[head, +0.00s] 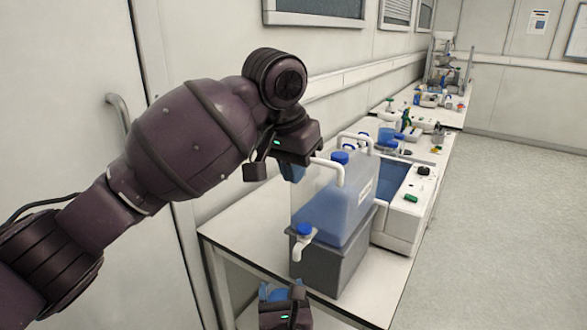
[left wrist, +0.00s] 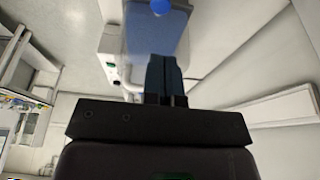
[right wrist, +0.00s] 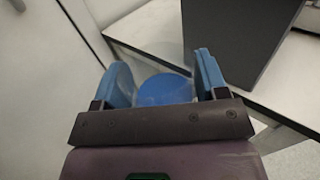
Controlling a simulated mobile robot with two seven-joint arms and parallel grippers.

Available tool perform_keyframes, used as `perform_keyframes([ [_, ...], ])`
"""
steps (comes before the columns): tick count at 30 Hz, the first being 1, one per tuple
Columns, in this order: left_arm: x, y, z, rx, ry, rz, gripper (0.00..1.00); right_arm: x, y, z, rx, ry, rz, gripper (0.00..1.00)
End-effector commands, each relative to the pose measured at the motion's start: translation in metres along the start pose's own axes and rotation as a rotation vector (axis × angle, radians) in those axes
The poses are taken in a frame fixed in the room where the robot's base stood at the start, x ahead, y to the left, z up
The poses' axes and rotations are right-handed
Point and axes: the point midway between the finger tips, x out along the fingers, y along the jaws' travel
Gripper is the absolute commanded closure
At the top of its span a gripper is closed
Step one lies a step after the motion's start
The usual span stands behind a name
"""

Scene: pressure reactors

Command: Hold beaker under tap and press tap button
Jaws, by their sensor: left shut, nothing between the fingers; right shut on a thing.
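The clear water container (head: 330,210) with bluish contents stands on a grey block on the bench. Its white tap (head: 300,248) faces the front left, with a blue button (head: 304,229) on top. My left gripper (head: 292,174) is shut and empty, above and left of the tap, close to the container's upper edge. Its closed fingers show in the left wrist view (left wrist: 165,78). My right gripper (head: 282,292) is low, below the tap. In the right wrist view its fingers grip a round, blue-looking beaker (right wrist: 165,88), mostly hidden by the gripper.
The grey block (head: 335,268) is under the container, near the bench's front end. A white device (head: 405,205) with a blue basin stands behind it. More equipment fills the bench further back. A door (head: 70,100) is at the left; open floor (head: 500,210) lies at the right.

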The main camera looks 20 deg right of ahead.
Motion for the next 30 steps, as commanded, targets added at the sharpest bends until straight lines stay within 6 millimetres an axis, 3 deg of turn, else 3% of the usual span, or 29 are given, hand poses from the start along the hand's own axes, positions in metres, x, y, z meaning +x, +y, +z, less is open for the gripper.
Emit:
perform_keyframes([
  [18, 0.0, 0.0, 0.0, 0.0, 0.0, 0.0, 1.0, -0.021, 0.019, 0.001, 0.0, -0.001, 0.001, 0.59],
  [30, 0.002, -0.001, 0.001, -0.002, 0.002, 0.003, 1.0, -0.022, 0.019, 0.001, 0.0, -0.002, 0.0, 0.59],
])
